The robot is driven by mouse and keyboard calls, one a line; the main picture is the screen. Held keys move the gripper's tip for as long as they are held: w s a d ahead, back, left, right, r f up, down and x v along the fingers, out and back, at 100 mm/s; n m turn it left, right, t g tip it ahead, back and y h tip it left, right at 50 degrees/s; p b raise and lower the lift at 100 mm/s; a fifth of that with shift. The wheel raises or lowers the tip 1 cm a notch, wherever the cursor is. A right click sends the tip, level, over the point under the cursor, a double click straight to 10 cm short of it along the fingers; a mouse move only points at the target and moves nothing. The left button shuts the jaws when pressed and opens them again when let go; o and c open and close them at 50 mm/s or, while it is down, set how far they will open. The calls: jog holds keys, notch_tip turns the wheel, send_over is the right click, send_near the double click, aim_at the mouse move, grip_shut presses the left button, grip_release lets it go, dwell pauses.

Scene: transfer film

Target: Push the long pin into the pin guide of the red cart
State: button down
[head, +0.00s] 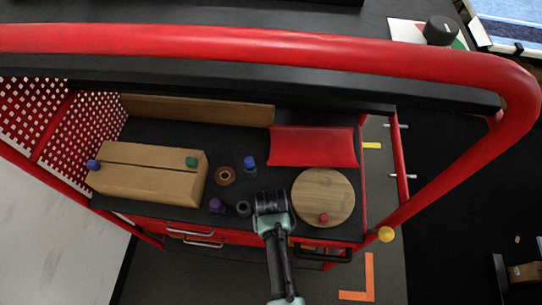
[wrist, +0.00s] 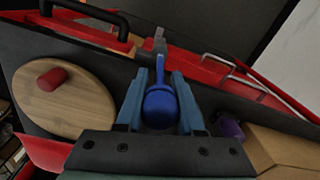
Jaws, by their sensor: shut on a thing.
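My gripper (head: 271,201) hangs over the front part of the red cart's black top (head: 228,138). In the wrist view its two teal fingers stand on either side of a blue pin (wrist: 159,106) with a rounded head, and are shut on it. The pin's narrower part runs away from the head toward the cart's front edge. A small grey piece (wrist: 160,46) shows beyond the fingertips at the red edge; I cannot tell whether it is the pin guide or whether the pin touches it. My gripper hides the held pin in the head view.
A round wooden board (head: 312,190) with a red cylinder (head: 323,218) lies right of my gripper. A purple piece (head: 216,205), dark cylinder (head: 243,209), blue piece (head: 249,163) and cardboard box (head: 145,178) are to the left. A red rail (head: 270,45) crosses above.

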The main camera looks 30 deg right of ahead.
jog(key=shift+f, duration=0.15)
jog(key=shift+f+b, duration=0.3)
jog(key=shift+b, duration=0.15)
jog(key=shift+f+b, duration=3.05)
jog(key=shift+f, duration=0.7)
jog(key=shift+c, duration=2.2)
grip_release()
jog(key=shift+w+d+r, duration=0.1)
jog(key=shift+r, duration=0.4)
notch_tip(320, 180, up, 12)
jog(key=shift+b, duration=0.35)
